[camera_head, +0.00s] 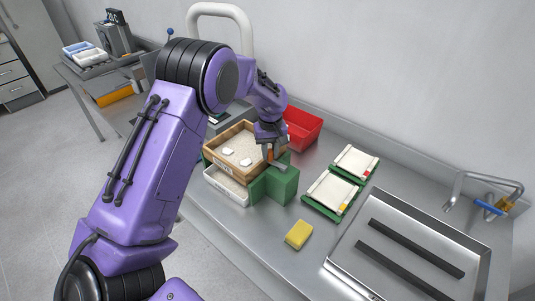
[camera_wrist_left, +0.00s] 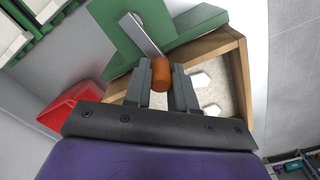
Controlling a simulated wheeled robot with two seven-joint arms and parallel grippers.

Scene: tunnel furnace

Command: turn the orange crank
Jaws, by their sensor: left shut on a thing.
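The orange crank handle (camera_wrist_left: 161,74) sits on a flat metal crank arm (camera_wrist_left: 140,35) fixed at a green block. In the head view the green block (camera_head: 274,187) stands at the front of a wooden-framed box. My left gripper (camera_wrist_left: 161,88) is shut on the orange handle, one finger on each side of it. In the head view my left gripper (camera_head: 270,150) comes down over the crank from above, and the handle is partly hidden. My right gripper is not in view.
The wooden box (camera_head: 208,158) holds pale grains and white pieces, above a white tray (camera_head: 222,186). A red bin (camera_head: 303,128) stands behind. Bare bench (camera_head: 245,225) shows in front.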

